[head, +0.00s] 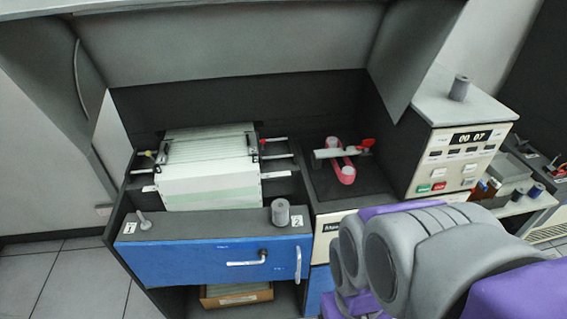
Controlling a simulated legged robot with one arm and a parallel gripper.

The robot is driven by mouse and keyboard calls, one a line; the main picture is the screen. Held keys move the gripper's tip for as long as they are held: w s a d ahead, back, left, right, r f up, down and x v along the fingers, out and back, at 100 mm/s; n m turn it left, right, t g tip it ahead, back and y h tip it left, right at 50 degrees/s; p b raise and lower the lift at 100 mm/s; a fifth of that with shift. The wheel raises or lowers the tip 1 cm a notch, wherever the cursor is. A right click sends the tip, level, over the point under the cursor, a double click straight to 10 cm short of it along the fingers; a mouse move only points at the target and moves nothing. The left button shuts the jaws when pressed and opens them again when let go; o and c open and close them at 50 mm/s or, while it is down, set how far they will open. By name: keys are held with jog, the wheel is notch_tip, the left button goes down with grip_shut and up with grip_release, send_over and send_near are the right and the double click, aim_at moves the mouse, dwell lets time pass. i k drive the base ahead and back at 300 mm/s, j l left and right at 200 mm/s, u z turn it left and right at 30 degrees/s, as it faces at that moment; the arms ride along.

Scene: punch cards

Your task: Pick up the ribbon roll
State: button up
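Several things could be the ribbon roll, and I cannot tell for sure which one is meant. A pink ribbon loop (347,174) lies in the dark recess right of the paper stack, under a pale bar with a red knob. A small grey cylinder (280,212) stands upright beside label 2 on the blue-fronted machine. Another grey cylinder (460,88) stands on top of the control box. Small dark blue and red rolls (536,190) sit at the far right. My grey and purple arm fills the lower right; its fingertips are not visible.
The blue-fronted machine (200,262) holds a stack of striped paper (208,180), with a grey knob (144,221) by label 1. A raised grey lid (230,45) overhangs it. The control box (460,160) stands at right. An open cardboard box (237,302) sits below. Floor at left is clear.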

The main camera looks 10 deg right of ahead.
aim_at(458, 93)
jog(key=i+l, duration=0.1)
jog(key=l, duration=0.35)
jog(key=i+l, duration=0.1)
jog(key=l, duration=0.35)
jog(key=i+l, duration=0.1)
jog(key=l, duration=0.35)
